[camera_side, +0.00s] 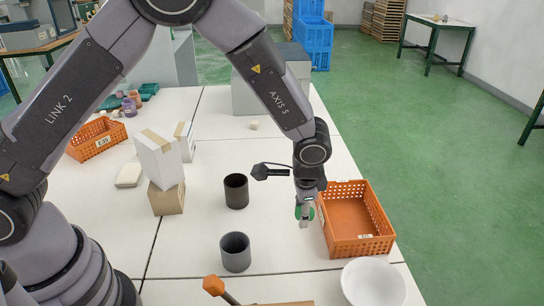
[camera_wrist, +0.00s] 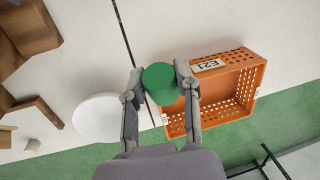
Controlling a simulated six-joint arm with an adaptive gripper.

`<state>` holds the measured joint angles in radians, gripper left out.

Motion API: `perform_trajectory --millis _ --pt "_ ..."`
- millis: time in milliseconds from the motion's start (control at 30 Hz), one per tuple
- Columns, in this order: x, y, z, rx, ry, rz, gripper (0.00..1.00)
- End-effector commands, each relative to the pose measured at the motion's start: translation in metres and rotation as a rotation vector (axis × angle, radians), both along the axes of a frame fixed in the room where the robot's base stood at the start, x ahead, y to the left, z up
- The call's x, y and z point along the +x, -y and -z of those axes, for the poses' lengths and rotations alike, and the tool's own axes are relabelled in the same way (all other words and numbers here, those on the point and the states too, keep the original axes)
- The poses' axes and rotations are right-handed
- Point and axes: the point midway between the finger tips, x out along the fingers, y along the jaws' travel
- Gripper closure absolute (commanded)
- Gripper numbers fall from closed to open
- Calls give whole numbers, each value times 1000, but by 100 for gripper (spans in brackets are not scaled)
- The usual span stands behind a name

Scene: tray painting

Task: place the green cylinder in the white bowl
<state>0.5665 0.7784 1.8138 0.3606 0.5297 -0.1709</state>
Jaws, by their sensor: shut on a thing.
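My gripper (camera_wrist: 160,88) is shut on the green cylinder (camera_wrist: 159,82), with one finger on each side of it in the wrist view. In the side view my gripper (camera_side: 305,214) hangs beside the left wall of the orange crate, and a little of the green cylinder (camera_side: 311,213) shows between the fingers. The cylinder appears to be held above the table. The white bowl (camera_side: 373,284) stands at the near right table edge in the side view, apart from my gripper. In the wrist view the white bowl (camera_wrist: 97,118) is left of the cylinder, partly hidden by a finger.
The empty orange crate (camera_side: 348,217) stands close to my gripper. A dark cup (camera_side: 236,191) and a grey cup (camera_side: 235,252) stand to the left. White and brown boxes (camera_side: 160,160) are stacked farther left. An orange-headed tool (camera_side: 214,285) lies at the front.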

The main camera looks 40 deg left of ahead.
Motion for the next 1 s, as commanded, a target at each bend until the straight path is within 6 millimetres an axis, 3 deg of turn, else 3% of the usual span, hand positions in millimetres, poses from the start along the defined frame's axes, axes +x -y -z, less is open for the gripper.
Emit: perform_trajectory --millis 100,300,800,1000 --pt "10 35 -8 -64 68 250 91" --pt "18 80 -20 -146 118 512 91" --pt "17 173 -52 -303 151 939 91" --pt "17 169 -16 -327 159 928 91"
